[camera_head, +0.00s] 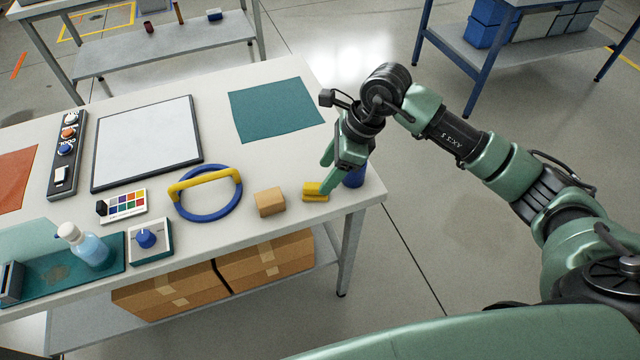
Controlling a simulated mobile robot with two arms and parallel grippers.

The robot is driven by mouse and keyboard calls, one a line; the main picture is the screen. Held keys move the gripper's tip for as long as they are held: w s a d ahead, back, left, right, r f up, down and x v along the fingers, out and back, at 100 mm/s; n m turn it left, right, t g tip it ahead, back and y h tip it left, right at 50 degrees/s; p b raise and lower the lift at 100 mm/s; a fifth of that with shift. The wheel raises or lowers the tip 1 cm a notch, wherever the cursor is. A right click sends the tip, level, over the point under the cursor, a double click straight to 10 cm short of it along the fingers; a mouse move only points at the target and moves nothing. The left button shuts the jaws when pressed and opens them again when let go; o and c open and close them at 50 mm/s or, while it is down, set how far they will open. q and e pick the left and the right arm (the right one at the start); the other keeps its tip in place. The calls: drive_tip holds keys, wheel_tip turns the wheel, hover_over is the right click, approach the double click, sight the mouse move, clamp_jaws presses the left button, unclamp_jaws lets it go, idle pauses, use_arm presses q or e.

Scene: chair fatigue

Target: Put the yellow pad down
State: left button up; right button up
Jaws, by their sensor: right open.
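The yellow pad (315,191) lies on the white tabletop near its front right corner, just right of a small cardboard box. My right gripper (329,174) is open, pointing down just above and beside the pad. One fingertip is close to the pad's right end; I cannot tell whether it touches. My left gripper is out of view.
A blue cylinder (354,176) stands right behind the gripper, partly hidden. The small cardboard box (270,201) and a blue ring with a yellow handle (205,192) are to the left. A teal mat (275,109) lies behind. The table's edge is close on the right.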

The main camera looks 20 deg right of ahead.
drive_tip(key=b+v, duration=0.1)
drive_tip(key=v, duration=0.5)
drive_tip(key=shift+r, duration=0.1)
